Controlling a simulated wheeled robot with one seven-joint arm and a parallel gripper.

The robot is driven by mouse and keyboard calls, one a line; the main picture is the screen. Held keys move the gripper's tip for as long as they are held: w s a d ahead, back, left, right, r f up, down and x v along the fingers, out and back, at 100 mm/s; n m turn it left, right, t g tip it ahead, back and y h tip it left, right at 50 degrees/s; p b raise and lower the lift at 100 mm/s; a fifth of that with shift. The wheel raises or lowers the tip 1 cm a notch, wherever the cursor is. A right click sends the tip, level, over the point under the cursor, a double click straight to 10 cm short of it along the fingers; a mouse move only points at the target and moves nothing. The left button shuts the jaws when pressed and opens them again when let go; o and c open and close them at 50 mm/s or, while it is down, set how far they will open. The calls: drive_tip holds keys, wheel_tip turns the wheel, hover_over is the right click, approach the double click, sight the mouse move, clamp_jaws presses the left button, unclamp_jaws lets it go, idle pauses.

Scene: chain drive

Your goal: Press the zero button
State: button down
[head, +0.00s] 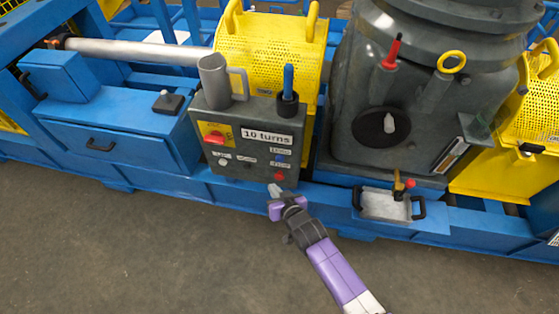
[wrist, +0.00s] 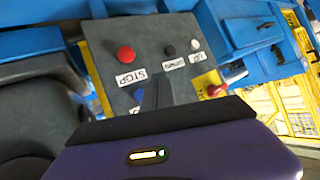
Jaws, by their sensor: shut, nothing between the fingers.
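The grey control box (head: 262,135) stands at the middle of the blue frame, with a "10 turns" sign on its front. A blue button (head: 280,157) sits between two small labels on its right side; it shows in the wrist view (wrist: 139,95) beside my fingers. A label near it is partly hidden by my fingers, and I cannot read it. The red button (wrist: 125,54) is marked STOP. A black button (wrist: 168,48) and a white button (wrist: 195,44) are also there. My gripper (head: 274,200) is shut and empty, in front of the box's lower edge; contact is not visible.
A red switch (head: 214,137) on a yellow plate sticks out of the panel. A grey mug (head: 215,82) and a dark holder (head: 287,107) with a blue-handled item stand on the box. A handled tray (head: 385,205) is at right. The floor (head: 130,250) in front is clear.

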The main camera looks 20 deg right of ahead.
sight(280, 159)
drive_tip(key=w+d+b, duration=0.4)
drive_tip(key=w+b, duration=0.1)
drive_tip(key=w, duration=0.1)
drive_tip(key=shift+w+d, duration=0.25)
drive_tip(key=shift+d, duration=0.05)
idle(1.9)
drive_tip(key=shift+w+d+b, duration=0.25)
drive_tip(key=shift+w+b, duration=0.05)
drive_tip(key=shift+w, duration=0.05)
drive_tip(key=shift+w+d+b, duration=0.3)
drive_tip(key=shift+w+b, duration=0.1)
idle(0.9)
idle(0.7)
drive_tip(key=shift+s+a+p, duration=0.55)
drive_tip(key=shift+s+p, duration=0.1)
drive_tip(key=shift+s, duration=0.1)
